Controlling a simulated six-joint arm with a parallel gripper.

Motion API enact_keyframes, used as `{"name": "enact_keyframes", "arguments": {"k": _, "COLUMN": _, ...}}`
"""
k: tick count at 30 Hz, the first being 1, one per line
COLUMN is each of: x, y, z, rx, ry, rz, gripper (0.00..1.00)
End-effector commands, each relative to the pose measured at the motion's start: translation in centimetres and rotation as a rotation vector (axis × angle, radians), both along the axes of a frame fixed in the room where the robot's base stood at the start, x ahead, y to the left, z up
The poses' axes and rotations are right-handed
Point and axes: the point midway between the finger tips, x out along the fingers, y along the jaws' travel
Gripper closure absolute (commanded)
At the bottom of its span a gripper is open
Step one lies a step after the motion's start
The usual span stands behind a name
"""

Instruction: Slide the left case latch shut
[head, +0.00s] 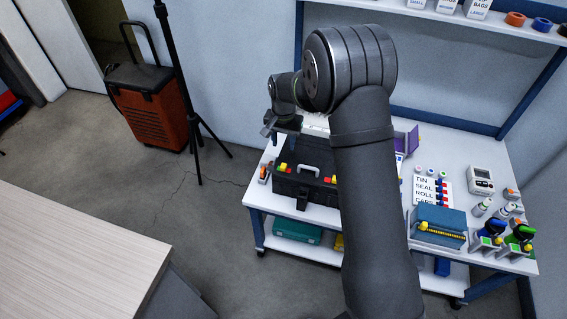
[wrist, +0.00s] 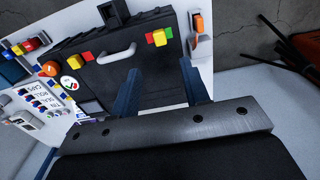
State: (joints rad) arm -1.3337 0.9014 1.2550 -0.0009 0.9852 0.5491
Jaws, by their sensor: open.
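The black case (head: 305,187) stands on the white table, partly hidden by my arm. Its left latch (head: 283,168), with red, yellow and green parts, is at the left of the pale handle (head: 309,170). The wrist view sees the case from the other side, so that latch (wrist: 159,37) is right of the handle (wrist: 117,52). The other latch (wrist: 82,57) is left of it there. My gripper (head: 268,128) is above the case's back left, open and empty. In the wrist view its fingertips (wrist: 159,68) point toward the left latch, apart from it. The latch's exact position is unclear.
An orange-and-white item (wrist: 197,28) stands beside the case near the left latch. A label board (head: 430,190), a blue box (head: 438,222) and a meter (head: 481,178) occupy the table's right. A tripod (head: 190,110) stands on the floor at left.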

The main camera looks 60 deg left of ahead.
Motion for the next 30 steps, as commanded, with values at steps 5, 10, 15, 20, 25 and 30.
{"name": "enact_keyframes", "arguments": {"k": 5, "x": 0.0, "y": -0.1, "z": -4.1, "rx": -0.004, "ry": 0.001, "rz": 0.000, "gripper": 0.58}}
{"name": "enact_keyframes", "arguments": {"k": 10, "x": 0.0, "y": 0.0, "z": -7.6, "rx": -0.002, "ry": 0.001, "rz": 0.000, "gripper": 0.58}}
{"name": "enact_keyframes", "arguments": {"k": 15, "x": 0.0, "y": 0.0, "z": -10.0, "rx": -0.001, "ry": 0.000, "rz": 0.000, "gripper": 0.58}}
{"name": "enact_keyframes", "arguments": {"k": 20, "x": 0.0, "y": 0.0, "z": -11.0, "rx": 0.001, "ry": 0.000, "rz": 0.000, "gripper": 0.58}}
{"name": "enact_keyframes", "arguments": {"k": 25, "x": 0.0, "y": 0.0, "z": -11.2, "rx": 0.002, "ry": -0.001, "rz": 0.000, "gripper": 0.58}}
{"name": "enact_keyframes", "arguments": {"k": 30, "x": 0.0, "y": 0.0, "z": -11.2, "rx": 0.002, "ry": -0.001, "rz": 0.000, "gripper": 0.66}}
